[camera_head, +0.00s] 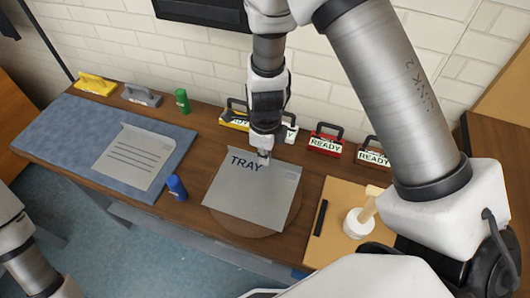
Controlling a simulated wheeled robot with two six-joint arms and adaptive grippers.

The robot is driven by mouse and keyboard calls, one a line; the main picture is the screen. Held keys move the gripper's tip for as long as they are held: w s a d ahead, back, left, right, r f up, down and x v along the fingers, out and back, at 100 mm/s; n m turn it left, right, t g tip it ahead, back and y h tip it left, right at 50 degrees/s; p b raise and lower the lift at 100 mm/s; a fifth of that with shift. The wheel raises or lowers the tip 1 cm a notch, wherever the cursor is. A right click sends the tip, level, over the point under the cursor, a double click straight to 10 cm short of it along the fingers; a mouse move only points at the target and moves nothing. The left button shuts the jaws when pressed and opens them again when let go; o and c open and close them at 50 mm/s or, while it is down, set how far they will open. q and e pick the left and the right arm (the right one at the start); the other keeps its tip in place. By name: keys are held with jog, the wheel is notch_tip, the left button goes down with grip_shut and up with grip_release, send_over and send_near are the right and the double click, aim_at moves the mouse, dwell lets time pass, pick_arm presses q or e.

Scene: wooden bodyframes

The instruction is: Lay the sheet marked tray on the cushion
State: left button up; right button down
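The grey sheet marked TRAY (250,193) is over a round brown board (265,233) in the middle of the table. I cannot tell whether it rests flat on the board or is slightly raised. My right gripper (263,158) points down at the sheet's far edge, beside the lettering. Its fingertips look close together and small; whether they pinch the sheet is unclear. The blue cushion (75,130) lies flat at the left of the table, with another grey sheet with printed lines (135,155) on its right part. My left arm shows at the lower left; its gripper is out of view.
A blue cylinder (177,188) stands between cushion and TRAY sheet. A green cylinder (182,101), yellow (96,84) and grey (141,95) handled blocks, and several READY-labelled items (326,143) line the back. A tan board (335,210) with a white round tool (358,222) is at right.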

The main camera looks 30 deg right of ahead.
jog(key=shift+p, duration=0.35)
dwell(0.5)
jog(key=shift+f, duration=0.1)
jog(key=c, duration=0.7)
grip_release()
notch_tip(320, 180, up, 7)
jog(key=p, duration=0.8)
dwell(0.4)
